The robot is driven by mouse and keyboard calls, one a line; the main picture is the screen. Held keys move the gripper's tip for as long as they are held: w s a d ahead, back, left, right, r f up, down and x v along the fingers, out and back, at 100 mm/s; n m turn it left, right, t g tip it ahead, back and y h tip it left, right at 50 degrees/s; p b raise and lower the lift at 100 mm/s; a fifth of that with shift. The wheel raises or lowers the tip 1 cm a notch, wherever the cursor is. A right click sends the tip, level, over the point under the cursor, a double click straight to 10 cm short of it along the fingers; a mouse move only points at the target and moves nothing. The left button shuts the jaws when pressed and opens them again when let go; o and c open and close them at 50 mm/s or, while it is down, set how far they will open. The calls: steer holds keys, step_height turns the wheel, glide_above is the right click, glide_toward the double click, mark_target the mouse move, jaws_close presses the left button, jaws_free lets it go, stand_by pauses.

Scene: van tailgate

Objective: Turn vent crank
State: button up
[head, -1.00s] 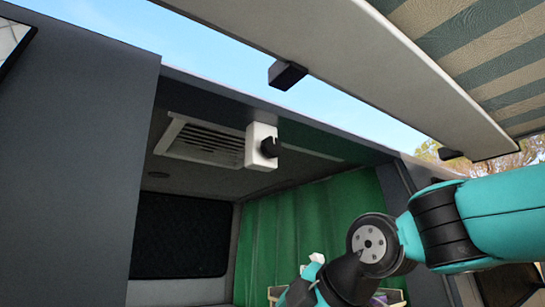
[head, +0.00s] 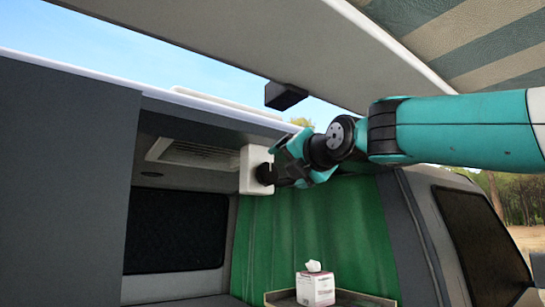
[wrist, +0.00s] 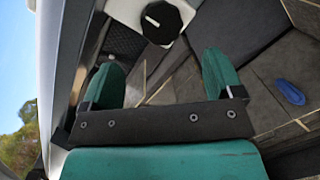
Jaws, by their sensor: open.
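The vent crank is a black knob (head: 265,174) on the side of a white box (head: 249,158) under the van's roof edge. The knob also shows in the wrist view (wrist: 167,27), with a white pointer mark on it, beyond the fingers. The slatted vent (head: 195,154) is in the ceiling just left of the box. My gripper (head: 283,168) is close to the knob from the right in the head view. In the wrist view its two teal fingers (wrist: 160,65) are spread apart with nothing between them. I cannot tell whether a finger touches the knob.
The open tailgate (head: 250,50) hangs overhead with a black block (head: 285,96) under it. A green curtain (head: 320,235) hangs behind. A tissue box (head: 315,288) stands on a surface below. A blue object (wrist: 290,92) lies on the floor in the wrist view.

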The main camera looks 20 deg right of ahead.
mark_target(270, 172)
steer(key=w+p, duration=0.1)
steer(key=w, duration=0.1)
steer(key=w+a+p, duration=0.1)
steer(key=w+p, duration=0.1)
steer(key=w, duration=0.1)
steer(key=w+p, duration=0.1)
steer(key=w, duration=0.2)
steer(key=shift+a+r, duration=0.2)
steer(key=shift+a, duration=0.1)
steer(key=shift+w+a+f+p, duration=0.1)
steer(key=shift+w+f+p, duration=0.1)
steer(key=shift+w+p, duration=0.35)
steer(key=c, duration=0.9)
